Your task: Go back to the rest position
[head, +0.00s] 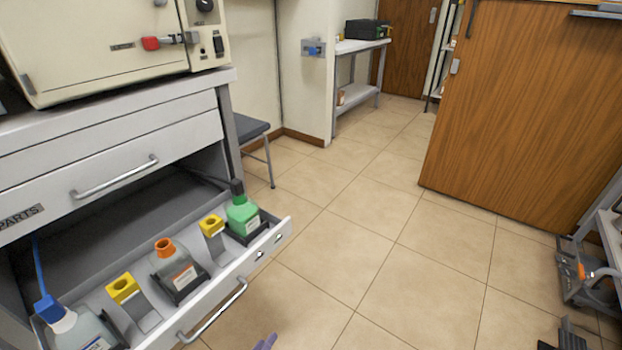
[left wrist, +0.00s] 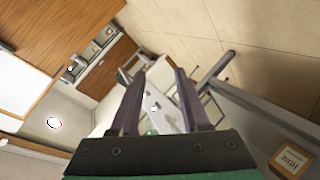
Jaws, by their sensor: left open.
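The purple-grey fingertips of my left gripper (head: 265,342) just show at the bottom edge of the head view, in front of the open drawer. In the left wrist view my left gripper (left wrist: 158,82) has its two fingers spread, with nothing held between them. The rest of my left arm is out of the head view. My right gripper is not identifiable in either view.
The open drawer (head: 200,322) holds a green bottle (head: 242,215), an orange-capped bottle (head: 172,262), a blue-spouted bottle (head: 78,325) and two yellow-topped holders. A cream machine (head: 105,45) stands above. Wooden cabinet (head: 520,110) at right; tiled floor (head: 370,250) between is clear.

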